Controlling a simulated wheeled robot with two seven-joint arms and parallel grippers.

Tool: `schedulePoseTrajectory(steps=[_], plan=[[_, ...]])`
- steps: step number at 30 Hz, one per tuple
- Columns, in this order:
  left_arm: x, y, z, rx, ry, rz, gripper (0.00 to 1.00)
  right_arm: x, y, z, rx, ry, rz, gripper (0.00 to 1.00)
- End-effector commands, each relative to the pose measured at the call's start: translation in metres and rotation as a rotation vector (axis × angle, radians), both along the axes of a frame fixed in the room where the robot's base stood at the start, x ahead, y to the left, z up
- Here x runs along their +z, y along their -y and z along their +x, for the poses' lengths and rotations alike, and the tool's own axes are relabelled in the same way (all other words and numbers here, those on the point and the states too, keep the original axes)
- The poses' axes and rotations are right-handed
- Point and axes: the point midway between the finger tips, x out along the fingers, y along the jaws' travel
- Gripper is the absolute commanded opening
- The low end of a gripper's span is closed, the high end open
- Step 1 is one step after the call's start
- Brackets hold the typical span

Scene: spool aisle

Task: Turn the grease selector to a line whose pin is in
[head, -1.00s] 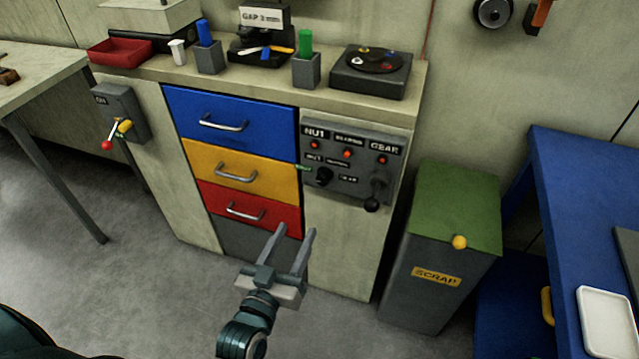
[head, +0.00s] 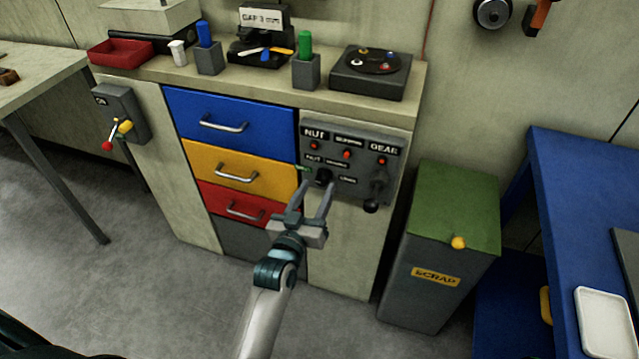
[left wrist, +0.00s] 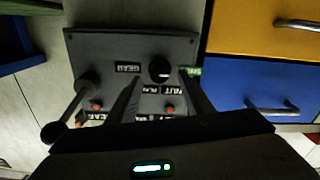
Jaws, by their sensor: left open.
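The grease selector appears to be the black round knob (head: 324,175) on the grey panel (head: 350,191); it also shows in the left wrist view (left wrist: 159,69). Small labels around it read NUT, GEAR and one too small to read. Above are larger NUT, BEARING and GEAR labels, each with a red round spot (head: 347,154); whether these are pins or lamps I cannot tell. My left gripper (head: 316,186) is open just in front of the knob. In the left wrist view its fingers (left wrist: 160,80) lie on either side of the knob; contact is unclear. My right gripper is out of view.
A lever with a black ball (head: 371,205) hangs at the panel's right side. Coloured drawers with handles (head: 237,174) are left of the panel. A green-topped scrap bin (head: 440,270) stands to the right. Floor in front is clear.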

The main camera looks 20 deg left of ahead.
Motion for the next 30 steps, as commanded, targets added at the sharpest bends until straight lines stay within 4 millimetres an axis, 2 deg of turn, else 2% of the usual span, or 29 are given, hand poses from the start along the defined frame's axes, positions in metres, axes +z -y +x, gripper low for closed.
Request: schedulePoseTrajectory(steps=[3, 7, 19, 24, 30], plan=[[0.0, 0.001, 0.015, 0.0, 0.001, 0.0, 0.46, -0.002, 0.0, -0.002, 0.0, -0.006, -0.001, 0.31], [0.0, 0.001, 0.025, 0.0, 0.0, 0.0, 0.46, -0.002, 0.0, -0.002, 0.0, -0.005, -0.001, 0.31], [0.0, 0.001, 0.029, 0.0, 0.0, 0.0, 0.46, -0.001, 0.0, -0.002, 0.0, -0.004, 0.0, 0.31], [0.0, 0.001, 0.029, 0.0, 0.0, 0.0, 0.06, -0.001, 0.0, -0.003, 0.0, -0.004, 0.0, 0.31], [0.0, 0.001, 0.029, 0.0, 0.0, 0.004, 0.05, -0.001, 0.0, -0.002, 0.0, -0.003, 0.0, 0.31]])
